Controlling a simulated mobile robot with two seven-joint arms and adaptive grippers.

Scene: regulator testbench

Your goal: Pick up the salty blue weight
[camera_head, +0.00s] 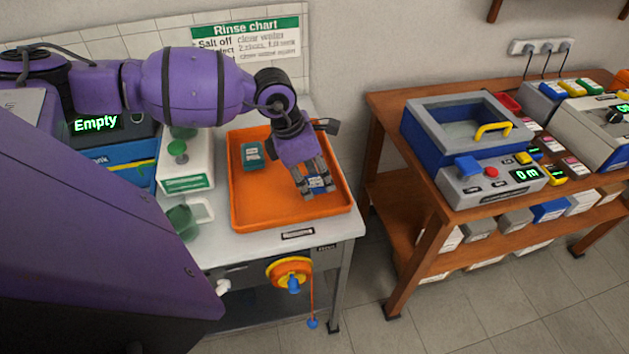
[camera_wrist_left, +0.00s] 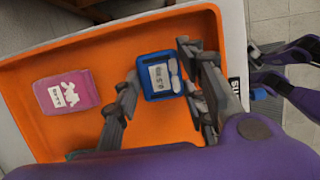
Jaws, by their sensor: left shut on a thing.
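The blue weight (camera_wrist_left: 157,77) lies between the fingers of my left gripper (camera_wrist_left: 160,87) in the left wrist view. It has a white label and whitish marks beside it. In the head view the same weight (camera_head: 318,183) shows between the fingertips. My left gripper (camera_head: 315,184) points down over the orange tray (camera_head: 262,208) and is shut on the blue weight. I cannot tell whether the weight is still touching the tray floor.
A pink weight (camera_wrist_left: 66,92) lies in the tray in the wrist view. A teal weight (camera_head: 252,154) lies farther left in the head view. A wooden bench (camera_head: 388,132) stands to the right.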

